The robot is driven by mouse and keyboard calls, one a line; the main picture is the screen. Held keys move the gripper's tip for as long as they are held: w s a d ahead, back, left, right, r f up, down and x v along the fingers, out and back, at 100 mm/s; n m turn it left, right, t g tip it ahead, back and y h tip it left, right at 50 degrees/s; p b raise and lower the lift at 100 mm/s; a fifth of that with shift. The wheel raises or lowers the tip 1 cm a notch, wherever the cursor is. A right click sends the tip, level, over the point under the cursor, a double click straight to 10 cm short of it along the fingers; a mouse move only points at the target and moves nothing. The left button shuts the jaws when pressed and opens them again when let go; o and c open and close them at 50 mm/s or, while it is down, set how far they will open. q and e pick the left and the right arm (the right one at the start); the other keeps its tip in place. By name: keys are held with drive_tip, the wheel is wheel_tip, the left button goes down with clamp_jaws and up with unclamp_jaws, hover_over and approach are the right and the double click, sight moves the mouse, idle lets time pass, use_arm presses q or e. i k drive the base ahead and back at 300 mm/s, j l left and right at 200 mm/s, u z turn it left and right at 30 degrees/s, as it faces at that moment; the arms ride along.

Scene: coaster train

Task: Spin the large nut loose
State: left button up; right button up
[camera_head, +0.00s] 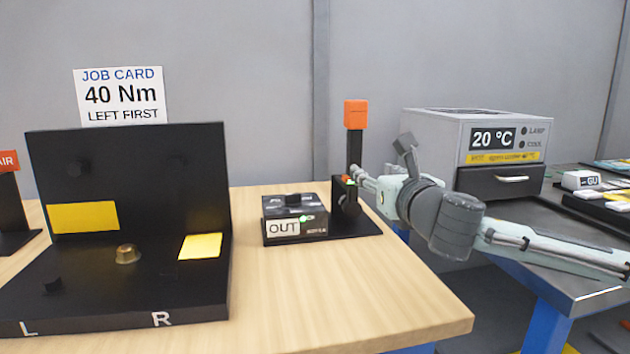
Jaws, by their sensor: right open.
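No part is clearly recognisable as the large nut. A small brass-coloured round piece (128,254) sits on the base of the black L-shaped stand (125,305), but I cannot tell whether it is a nut. My right gripper (358,178) reaches in from the right, beside the black upright post (354,145) with an orange top. Its fingertips are close to a dark fixture (346,208) with small red and green parts at its top. I cannot tell whether they touch it, and I see nothing held in the open fingers. My left gripper is not in view.
A dark box (289,210) labelled OUT stands left of the fixture. Yellow plates (200,246) are on the black stand. A grey oven-like unit (430,130) reading 20 °C stands at right. The wooden table's (350,295) front right is clear.

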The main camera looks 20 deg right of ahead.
sight(127, 253)
drive_tip(key=k+j, duration=0.2)
drive_tip(key=k, duration=0.3)
drive_tip(key=k+j, duration=0.15)
drive_tip(key=k, duration=0.3)
